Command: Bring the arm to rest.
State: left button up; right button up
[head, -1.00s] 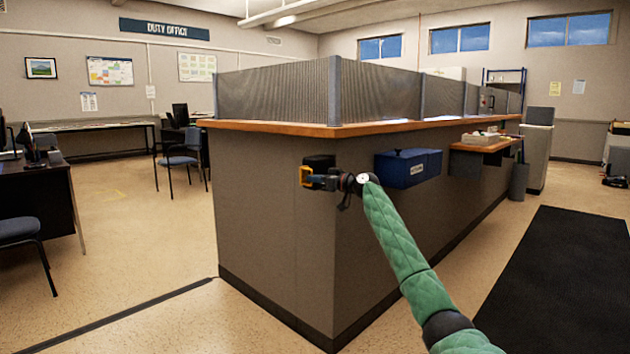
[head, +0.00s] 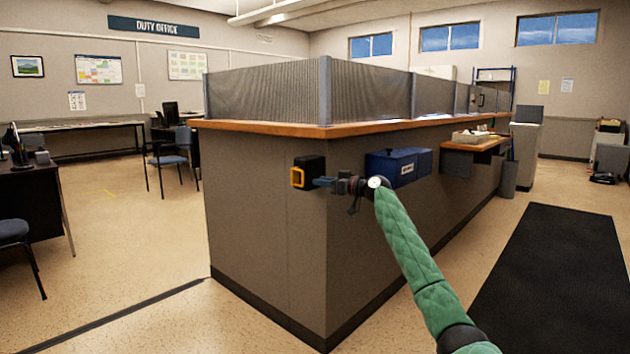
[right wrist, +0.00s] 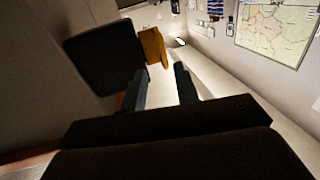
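My right arm, in a green quilted sleeve, reaches up from the lower right in the head view. Its gripper (head: 324,182) points left beside the counter's corner. In the right wrist view the two dark fingers (right wrist: 161,86) stand apart with nothing between them, so it is open. Just beyond the fingertips is a black box with a yellow-orange part (head: 308,173) on the counter's end face. It also shows in the right wrist view as a black block (right wrist: 103,60) with an orange piece, apart from the fingers. My left gripper is not in view.
The grey counter (head: 265,225) with a wooden top fills the middle. A blue box (head: 405,166) and a small shelf (head: 474,146) stick out from its long side. A dark mat (head: 550,280) lies at the right. Floor is clear at the left, before chairs and a desk.

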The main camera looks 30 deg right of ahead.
jog(key=shift+s+d, duration=0.3)
jog(key=shift+s, duration=0.25)
